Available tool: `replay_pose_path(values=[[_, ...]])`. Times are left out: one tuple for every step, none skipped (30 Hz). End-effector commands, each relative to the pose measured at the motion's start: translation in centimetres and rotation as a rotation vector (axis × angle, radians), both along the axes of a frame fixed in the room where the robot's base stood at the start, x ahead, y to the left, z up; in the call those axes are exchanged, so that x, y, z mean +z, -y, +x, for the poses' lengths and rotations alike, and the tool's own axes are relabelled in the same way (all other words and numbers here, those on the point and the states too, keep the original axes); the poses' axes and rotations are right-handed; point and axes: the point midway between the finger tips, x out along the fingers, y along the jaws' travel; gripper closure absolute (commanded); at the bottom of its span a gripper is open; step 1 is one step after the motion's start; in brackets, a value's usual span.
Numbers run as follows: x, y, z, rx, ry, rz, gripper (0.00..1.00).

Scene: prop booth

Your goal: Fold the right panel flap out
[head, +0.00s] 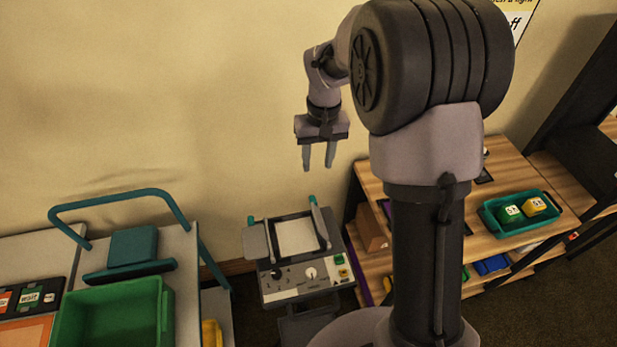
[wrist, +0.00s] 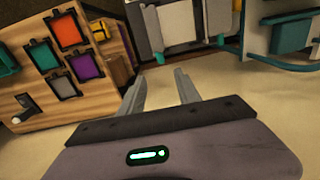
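A grey panel console (head: 297,237) with a pale central face stands low in the middle of the head view, and it also shows at the top of the wrist view (wrist: 182,14). Its left flap (head: 256,243) lies out to the side. Its right flap (head: 320,223) stands up steeply along the right edge of the pale face, with a teal tip at its top. My gripper (head: 318,162) is open and empty, pointing down, above and apart from the console. Its two spread fingers (wrist: 162,88) also show in the wrist view with nothing between them.
A trolley with a teal rail (head: 120,200) and a green bin (head: 115,315) stands at left. At right, a wooden shelf unit (head: 495,180) holds a teal tray (head: 490,222) with green and yellow blocks. The wall is behind; the air between gripper and console looks clear.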

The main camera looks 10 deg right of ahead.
Motion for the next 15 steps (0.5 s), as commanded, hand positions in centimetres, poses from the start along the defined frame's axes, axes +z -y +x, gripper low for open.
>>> replay_pose_path(values=[[-1.8,-0.1,-0.1,0.000,-0.004,0.000,0.60],[-2.8,-0.1,-0.1,0.000,-0.005,0.000,0.60],[-4.0,-0.2,-0.1,-0.001,-0.004,0.000,0.60],[-5.0,-0.3,-0.1,0.000,-0.004,0.000,0.60],[-5.8,-0.3,-0.1,0.000,-0.004,0.000,0.60],[-7.1,-0.4,-0.1,-0.002,-0.004,0.000,0.60],[-7.9,-0.4,-0.1,-0.002,-0.004,0.000,0.60],[-8.8,-0.5,-0.1,-0.001,-0.004,0.000,0.60],[-9.8,-0.5,-0.1,-0.001,-0.003,0.000,0.60],[-10.5,-0.6,-0.1,-0.002,-0.003,0.000,0.60],[-11.2,-0.6,-0.1,-0.002,-0.002,0.000,0.60],[-12.0,-0.6,-0.1,-0.002,-0.002,0.000,0.60],[-12.5,-0.7,-0.1,-0.002,-0.001,0.000,0.60],[-13.0,-0.7,-0.1,-0.002,-0.001,0.000,0.60],[-13.5,-0.7,0.0,-0.002,0.000,0.000,0.60]])
